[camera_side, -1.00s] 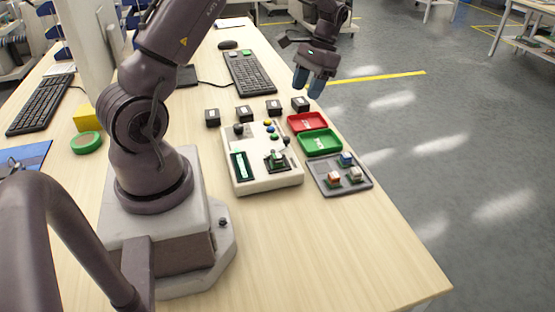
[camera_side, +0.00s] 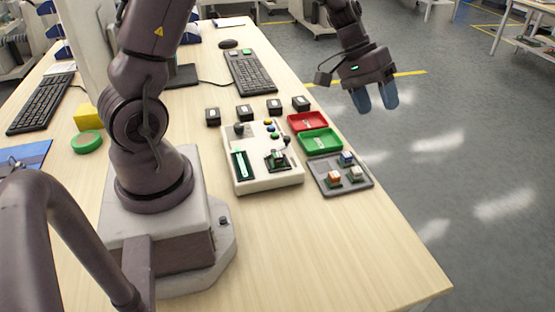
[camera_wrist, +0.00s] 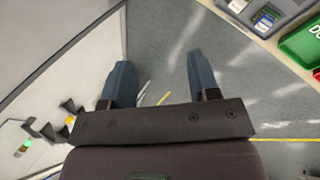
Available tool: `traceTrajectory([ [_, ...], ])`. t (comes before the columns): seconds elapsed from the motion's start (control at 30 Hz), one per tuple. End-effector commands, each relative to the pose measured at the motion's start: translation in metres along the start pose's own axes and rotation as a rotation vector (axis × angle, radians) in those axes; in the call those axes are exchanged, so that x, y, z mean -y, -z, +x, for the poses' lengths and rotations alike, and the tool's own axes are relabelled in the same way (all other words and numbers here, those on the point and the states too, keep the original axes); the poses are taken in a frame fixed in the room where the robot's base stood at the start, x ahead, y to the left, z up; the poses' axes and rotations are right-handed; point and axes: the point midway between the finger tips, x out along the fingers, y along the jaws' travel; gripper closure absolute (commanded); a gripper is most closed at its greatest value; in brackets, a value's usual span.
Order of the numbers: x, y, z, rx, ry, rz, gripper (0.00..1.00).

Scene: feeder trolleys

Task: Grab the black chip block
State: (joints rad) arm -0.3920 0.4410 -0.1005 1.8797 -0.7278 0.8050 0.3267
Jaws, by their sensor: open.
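I cannot tell any block as the black chip block. A grey tray (camera_side: 325,184) at the table's right edge holds an orange-topped block (camera_side: 334,177), a blue-topped block (camera_side: 346,158) and a pale-topped block (camera_side: 356,173). My gripper (camera_side: 377,106) is open and empty, above and beyond the tray, out past the table's edge. In the wrist view, floor shows between its fingers (camera_wrist: 160,62); the tray's corner (camera_wrist: 288,8) is cut off at upper right.
A red bin (camera_side: 308,122) and a green bin (camera_side: 320,142) lie behind the grey tray. Several small black boxes (camera_side: 244,113) line up behind the test unit. A keyboard (camera_side: 250,72) lies farther back.

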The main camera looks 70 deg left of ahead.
Motion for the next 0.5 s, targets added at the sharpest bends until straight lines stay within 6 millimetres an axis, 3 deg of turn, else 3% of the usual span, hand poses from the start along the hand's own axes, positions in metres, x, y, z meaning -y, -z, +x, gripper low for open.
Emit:
traceTrajectory([
  [0.1, -0.025, 0.002, 0.005, -0.202, -0.089, -0.124, 0.45],
  [0.23, -0.021, 0.002, 0.005, -0.409, -0.075, -0.310, 0.45],
  [0.37, 0.013, -0.015, 0.002, -0.568, 0.062, -0.531, 0.45],
  [0.5, 0.066, -0.057, -0.004, -0.648, 0.317, -0.760, 0.45],
])
